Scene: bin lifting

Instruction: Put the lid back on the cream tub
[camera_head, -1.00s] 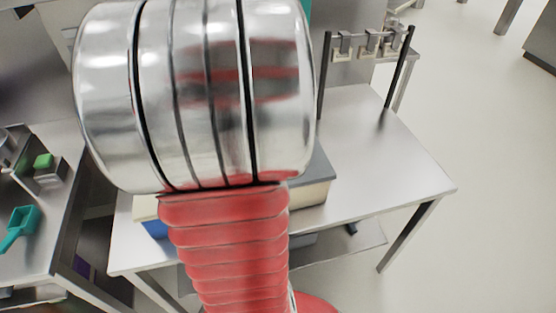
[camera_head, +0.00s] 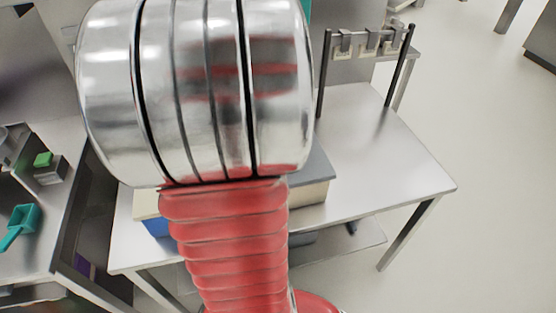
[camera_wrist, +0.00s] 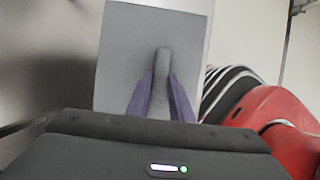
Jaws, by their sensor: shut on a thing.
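My gripper (camera_wrist: 162,98) has its two purple fingers closed on the upright bar handle of a flat grey square lid (camera_wrist: 122,50). In the head view my arm hides the gripper and most of the lid. The cream tub (camera_head: 312,193) shows there only in part, just right of my arm, on the steel table. A grey flat surface, seemingly the lid (camera_head: 318,168), shows directly over the tub. I cannot tell whether it rests on the rim or is slightly above it.
A blue container (camera_head: 155,227) with a cream top is partly hidden left of my arm. The right part of the steel table (camera_head: 390,160) is clear. A rack (camera_head: 366,45) stands at its back. A teal scoop (camera_head: 20,225) lies on the left counter.

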